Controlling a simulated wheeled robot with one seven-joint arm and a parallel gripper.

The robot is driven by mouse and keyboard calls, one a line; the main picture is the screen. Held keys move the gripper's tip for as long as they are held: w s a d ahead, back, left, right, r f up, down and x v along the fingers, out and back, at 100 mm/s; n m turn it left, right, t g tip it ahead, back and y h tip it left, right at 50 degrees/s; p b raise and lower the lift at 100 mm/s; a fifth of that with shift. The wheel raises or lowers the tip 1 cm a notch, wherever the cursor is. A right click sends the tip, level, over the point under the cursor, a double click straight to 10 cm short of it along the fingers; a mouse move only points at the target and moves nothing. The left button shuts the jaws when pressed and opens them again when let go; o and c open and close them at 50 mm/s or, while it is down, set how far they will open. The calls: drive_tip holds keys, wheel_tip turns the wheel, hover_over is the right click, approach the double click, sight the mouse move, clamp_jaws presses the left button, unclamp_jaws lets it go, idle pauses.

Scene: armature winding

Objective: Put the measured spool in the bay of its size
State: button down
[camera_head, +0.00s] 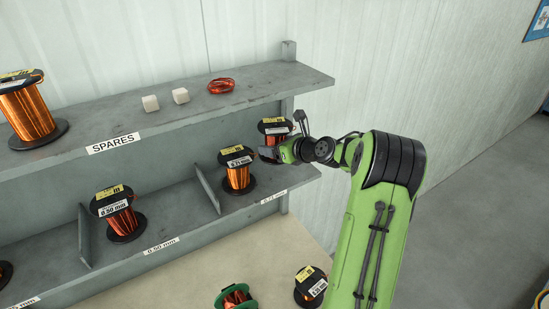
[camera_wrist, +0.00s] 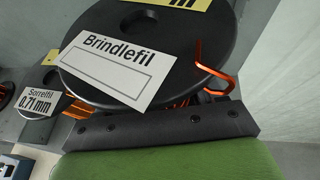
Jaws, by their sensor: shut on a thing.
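My gripper (camera_head: 285,151) is shut on a black-flanged spool of copper wire (camera_head: 272,127) at the right end of the lower shelf. In the wrist view the held spool (camera_wrist: 85,70) fills the top, with a "Brindlefil" label (camera_wrist: 118,64) whose size box is blank and a loose copper end. It looks roughly upright; I cannot tell whether it touches the shelf. Just left of it, in the same bay, stands a spool (camera_head: 238,172); the wrist view shows a "Sorrelfil 0.71 mm" label (camera_wrist: 40,100). The bay's edge tag (camera_head: 272,199) appears to read 0.71.
A divider (camera_head: 206,188) separates this bay from the 0.50 mm bay, which holds a spool (camera_head: 120,218). The upper SPARES shelf (camera_head: 190,122) overhangs, with white blocks, red wire and a large spool. A green spool (camera_head: 235,297) and another black one (camera_head: 309,288) stand below.

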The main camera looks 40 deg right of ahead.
sight(275, 168)
drive_tip(key=shift+w+f, duration=0.2)
drive_tip(key=shift+f, duration=2.3)
drive_tip(key=shift+f, duration=0.1)
drive_tip(key=shift+c, duration=0.6)
unclamp_jaws()
drive_tip(key=shift+s, duration=0.1)
drive_tip(key=v, duration=1.2)
drive_tip(key=shift+b, duration=0.35)
drive_tip(key=shift+f, duration=0.1)
